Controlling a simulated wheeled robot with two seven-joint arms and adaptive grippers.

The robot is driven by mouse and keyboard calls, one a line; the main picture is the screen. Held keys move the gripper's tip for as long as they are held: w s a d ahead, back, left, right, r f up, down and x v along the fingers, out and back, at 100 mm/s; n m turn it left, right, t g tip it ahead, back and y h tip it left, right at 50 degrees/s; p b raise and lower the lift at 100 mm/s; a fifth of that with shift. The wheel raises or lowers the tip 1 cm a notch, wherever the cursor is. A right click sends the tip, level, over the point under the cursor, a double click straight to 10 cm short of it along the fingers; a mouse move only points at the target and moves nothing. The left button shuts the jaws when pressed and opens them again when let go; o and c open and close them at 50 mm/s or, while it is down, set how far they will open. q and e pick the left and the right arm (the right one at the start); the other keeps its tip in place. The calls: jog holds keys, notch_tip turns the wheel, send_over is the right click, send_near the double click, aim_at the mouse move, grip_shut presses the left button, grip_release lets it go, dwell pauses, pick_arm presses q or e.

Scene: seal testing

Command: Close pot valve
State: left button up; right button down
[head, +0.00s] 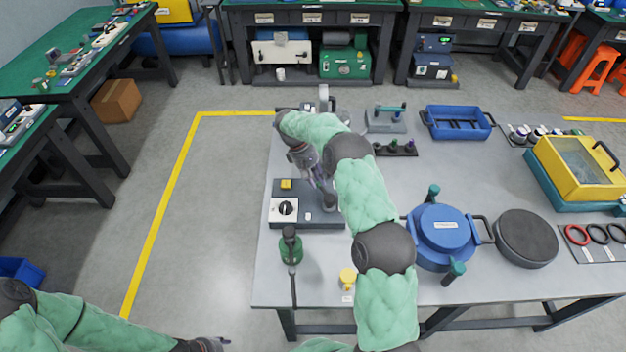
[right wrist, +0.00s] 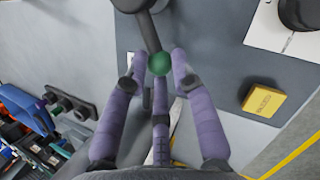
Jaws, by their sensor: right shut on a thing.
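A dark lever (right wrist: 148,32) with a green ball end (right wrist: 160,63) shows in the right wrist view, over a grey plate. The purple fingers of my right gripper (right wrist: 158,72) are closed around the green ball. In the head view my right gripper (head: 318,182) is over the dark grey unit (head: 318,216) on the table, and my arm partly covers that spot. The unit carries a black rotary knob (head: 287,207) on a white panel and a yellow button (head: 286,184). My left gripper (head: 212,344) is low at the left, off the table; its fingers are too small to read.
A blue lidded pot (head: 443,228) with green-handled clamps stands right of my arm, beside a dark round disc (head: 526,238). A green-topped tool (head: 290,246) and a small yellow item (head: 348,277) are near the front. A blue tray (head: 458,109) sits at the back.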

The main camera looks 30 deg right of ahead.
jog(key=shift+d+m, duration=0.25)
jog(key=shift+m, duration=0.25)
jog(key=shift+d, duration=0.1)
jog(key=c, duration=1.3)
grip_release()
jog(key=shift+r, duration=0.1)
jog(key=v, duration=1.1)
jog(key=shift+w+r, duration=0.3)
